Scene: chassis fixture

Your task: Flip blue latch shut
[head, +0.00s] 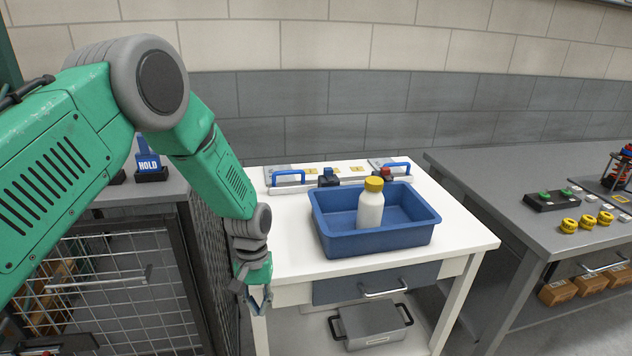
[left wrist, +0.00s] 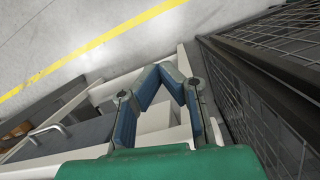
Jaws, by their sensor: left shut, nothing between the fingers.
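A small dark blue block that looks like the blue latch (head: 328,178) sits at the back of the white table, on the light fixture plate (head: 352,170) between two blue handles. It is too small to tell whether it is open or shut. A red latch-like part (head: 385,173) stands to its right. My left gripper (head: 260,302) hangs low at the table's front left corner, well in front of the fixture and apart from it. It is shut and empty; its fingers also show in the left wrist view (left wrist: 160,72). My right gripper is not in view.
A blue bin (head: 330,238) holding a white bottle with a yellow cap (head: 371,205) stands in front of the fixture. A mesh cage (head: 205,215) is left of the table. A grey bench (head: 500,180) stands right. White tabletop (head: 285,245) left of the bin is clear.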

